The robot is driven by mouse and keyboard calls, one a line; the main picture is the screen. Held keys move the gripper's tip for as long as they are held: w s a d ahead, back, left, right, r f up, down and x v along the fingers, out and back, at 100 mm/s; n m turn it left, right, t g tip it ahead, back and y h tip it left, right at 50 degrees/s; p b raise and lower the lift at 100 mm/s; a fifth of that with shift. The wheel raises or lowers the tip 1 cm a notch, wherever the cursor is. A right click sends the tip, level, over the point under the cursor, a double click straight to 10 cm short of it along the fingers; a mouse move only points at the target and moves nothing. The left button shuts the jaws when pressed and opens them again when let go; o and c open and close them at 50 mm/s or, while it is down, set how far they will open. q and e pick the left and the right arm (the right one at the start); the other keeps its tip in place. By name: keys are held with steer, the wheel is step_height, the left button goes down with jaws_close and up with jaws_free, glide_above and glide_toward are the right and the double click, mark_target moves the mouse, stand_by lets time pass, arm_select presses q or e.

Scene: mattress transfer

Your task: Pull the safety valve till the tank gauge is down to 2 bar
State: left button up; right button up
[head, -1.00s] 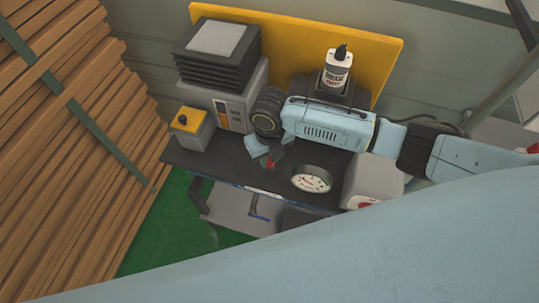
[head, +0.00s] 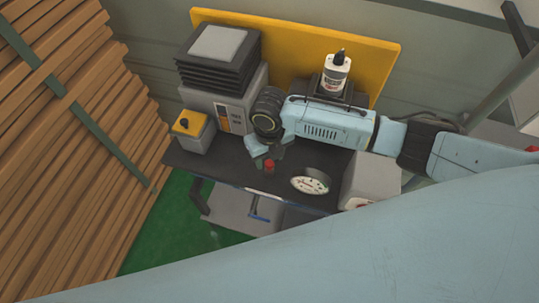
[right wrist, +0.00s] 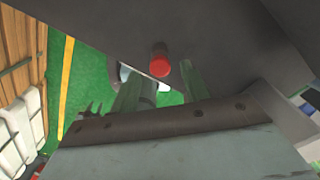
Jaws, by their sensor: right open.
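The red cap of the safety valve (head: 269,166) stands at the front edge of the dark bench top, left of the gauge. My right gripper (head: 267,153) is just behind and above it, open and pointing down. In the right wrist view the red cap (right wrist: 160,66) shows between the two spread fingers (right wrist: 160,88), with a visible gap to each. The round white tank gauge (head: 311,184) faces up; its numbers are too small to read. My left gripper is not in view.
A grey boxy machine (head: 238,118) and a small yellow-topped box (head: 190,124) stand left of my right arm. A white bottle (head: 335,76) stands behind it, before a yellow panel (head: 230,26). Stacked wooden planks (head: 60,150) fill the left.

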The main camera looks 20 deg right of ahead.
mark_target(269, 163)
step_height(269, 163, up, 13)
stand_by(0.4)
stand_by(0.4)
